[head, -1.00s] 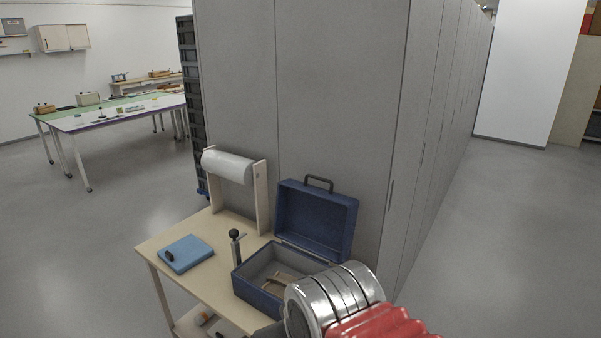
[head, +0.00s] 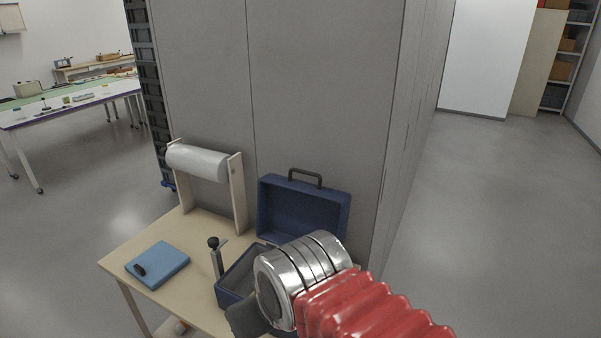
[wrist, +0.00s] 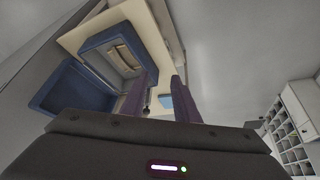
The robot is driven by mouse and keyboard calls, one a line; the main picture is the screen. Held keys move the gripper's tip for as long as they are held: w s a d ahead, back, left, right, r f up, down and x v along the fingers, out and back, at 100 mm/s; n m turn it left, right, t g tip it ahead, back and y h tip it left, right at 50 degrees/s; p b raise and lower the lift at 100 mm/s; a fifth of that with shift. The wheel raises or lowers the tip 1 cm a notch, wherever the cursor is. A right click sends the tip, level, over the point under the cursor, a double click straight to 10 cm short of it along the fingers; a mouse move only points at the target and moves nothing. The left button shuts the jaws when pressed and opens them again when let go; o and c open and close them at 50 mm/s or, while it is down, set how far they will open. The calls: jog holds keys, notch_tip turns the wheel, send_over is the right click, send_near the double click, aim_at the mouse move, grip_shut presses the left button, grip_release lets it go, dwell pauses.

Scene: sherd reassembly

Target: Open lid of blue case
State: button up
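The blue case (head: 228,285) stands on a small wooden table with its lid (head: 303,210) open, upright against the grey cabinet. A dark handle (head: 306,177) tops the lid. My arm hides much of the case's right and front in the head view. In the wrist view the lid (wrist: 72,88) is tilted back beside the case body (wrist: 95,45), which holds pale brown pieces (wrist: 124,54). My gripper (wrist: 165,76) has its two fingers apart with nothing seen between them. Its fingertips are hidden in the head view. I see no contact with the lid.
On the wooden table (head: 200,300) are a blue pad (head: 160,262), a dark-knobbed upright tool (head: 216,258) close to the case's left side, and a white roll on a stand (head: 198,162). A tall grey cabinet (head: 320,90) stands close behind. Open floor lies to the right.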

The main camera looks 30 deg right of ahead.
jog(key=shift+w, duration=0.1)
jog(key=w+d+r+m+y, duration=0.1)
jog(key=w+d+m+y, duration=0.25)
jog(key=w+m, duration=0.55)
notch_tip(320, 180, up, 4)
jog(key=m+t, duration=0.9)
jog(key=m, duration=0.6)
send_over(339, 199)
jog(key=shift+d+f, duration=0.1)
jog(key=shift+f, duration=0.05)
